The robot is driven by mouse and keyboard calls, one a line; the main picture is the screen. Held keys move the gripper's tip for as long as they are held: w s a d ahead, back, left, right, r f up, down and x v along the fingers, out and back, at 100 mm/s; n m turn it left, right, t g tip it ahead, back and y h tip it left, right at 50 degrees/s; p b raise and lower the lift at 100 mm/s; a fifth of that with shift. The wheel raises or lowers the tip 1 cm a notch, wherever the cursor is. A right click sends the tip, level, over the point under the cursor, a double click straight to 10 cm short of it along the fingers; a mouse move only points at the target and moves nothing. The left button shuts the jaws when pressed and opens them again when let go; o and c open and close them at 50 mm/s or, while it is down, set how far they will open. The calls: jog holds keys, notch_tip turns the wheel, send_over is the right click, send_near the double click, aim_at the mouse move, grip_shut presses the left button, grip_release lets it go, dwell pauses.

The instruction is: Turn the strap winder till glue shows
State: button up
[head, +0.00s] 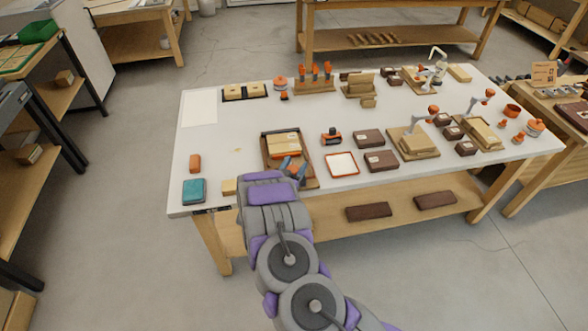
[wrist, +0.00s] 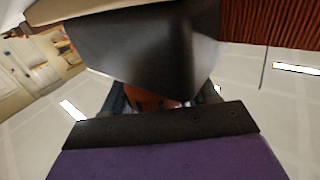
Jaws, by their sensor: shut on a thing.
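My gripper (head: 293,169) is at the front right of a brown tray (head: 266,157) that holds a light wooden block (head: 284,142). It is shut on an orange-red part, which I take to be the strap winder. In the wrist view this orange-red strap winder (wrist: 150,99) shows partly between the dark fingers (wrist: 162,98). A large dark form close to the camera hides most of it. I cannot make out any glue in either view.
A red-and-black tool (head: 331,137) and a red-rimmed white tray (head: 342,163) lie right of the brown tray. Dark boxes (head: 369,138) stand farther right.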

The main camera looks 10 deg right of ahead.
jog(key=shift+w+a+r, duration=0.1)
jog(key=shift+a, duration=0.05)
dwell(0.3)
jog(key=o, duration=1)
jog(key=shift+c, duration=0.2)
jog(key=p+v, duration=0.1)
jog(key=v, duration=1.6)
jog(key=shift+a+p, duration=0.3)
